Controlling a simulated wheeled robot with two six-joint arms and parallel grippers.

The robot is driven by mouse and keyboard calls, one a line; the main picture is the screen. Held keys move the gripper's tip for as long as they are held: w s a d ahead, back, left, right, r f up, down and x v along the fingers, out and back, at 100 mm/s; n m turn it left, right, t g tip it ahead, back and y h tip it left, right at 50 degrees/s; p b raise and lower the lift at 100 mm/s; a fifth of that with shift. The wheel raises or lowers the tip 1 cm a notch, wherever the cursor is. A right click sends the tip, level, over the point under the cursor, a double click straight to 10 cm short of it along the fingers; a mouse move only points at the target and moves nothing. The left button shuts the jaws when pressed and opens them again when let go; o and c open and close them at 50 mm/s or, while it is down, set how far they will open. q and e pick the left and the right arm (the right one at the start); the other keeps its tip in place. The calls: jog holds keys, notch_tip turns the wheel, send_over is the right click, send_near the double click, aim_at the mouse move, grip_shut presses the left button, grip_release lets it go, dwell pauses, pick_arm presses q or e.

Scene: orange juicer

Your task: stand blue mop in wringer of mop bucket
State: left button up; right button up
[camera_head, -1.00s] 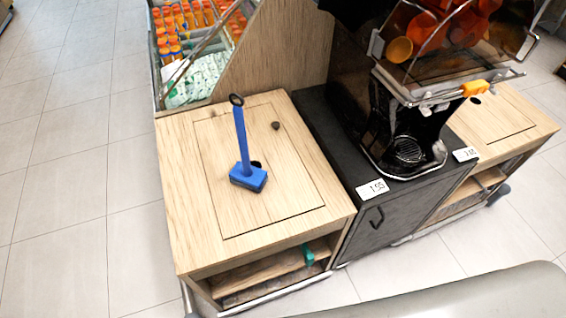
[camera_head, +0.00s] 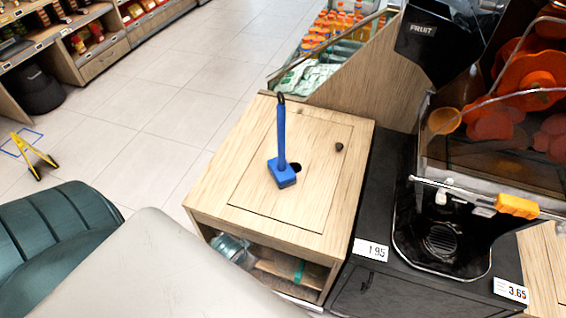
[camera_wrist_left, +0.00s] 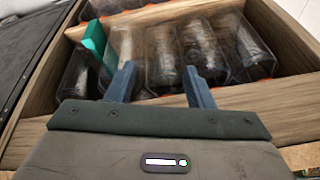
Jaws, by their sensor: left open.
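The blue mop (camera_head: 281,140) stands upright on the wooden cabinet top (camera_head: 225,180) in the head view. Its block-shaped head rests beside a dark round hole, and a black loop tops the handle. No mop bucket or wringer can be made out for certain. My left gripper (camera_wrist_left: 161,86) is open and empty in the left wrist view, its two fingers apart in front of a compartment with clear containers (camera_wrist_left: 200,50). The mop is not in the wrist view, and neither gripper shows in the head view.
A black juicer (camera_head: 440,225) stands right of the wooden cabinet. A small yellow frame (camera_head: 33,155) stands on the floor at far left. A dark teal ribbed object (camera_head: 60,235) is at lower left. The tiled floor (camera_head: 170,95) between is clear. A green piece (camera_wrist_left: 95,42) stands among the containers.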

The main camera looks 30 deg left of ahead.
pick_arm(q)
notch_tip(320, 180, up, 11)
jog(key=w+d, duration=0.1)
jog(key=m+t+h+p, duration=0.1)
jog(key=m+t+h, duration=0.2)
jog(key=t+h, duration=0.3)
send_near(278, 117)
jog(key=w+d+f+y, duration=0.1)
jog(key=w+d+f, duration=0.1)
jog(key=shift+t, duration=0.4)
jog(key=p+x, duration=0.1)
jog(key=x, duration=0.5)
jog(key=shift+a, duration=0.15)
jog(key=p+x, duration=0.1)
jog(key=x, duration=0.2)
jog(key=shift+a+f, duration=0.1)
jog(key=shift+f, duration=0.05)
jog(key=shift+w+f, duration=0.4)
jog(key=shift+w, duration=0.05)
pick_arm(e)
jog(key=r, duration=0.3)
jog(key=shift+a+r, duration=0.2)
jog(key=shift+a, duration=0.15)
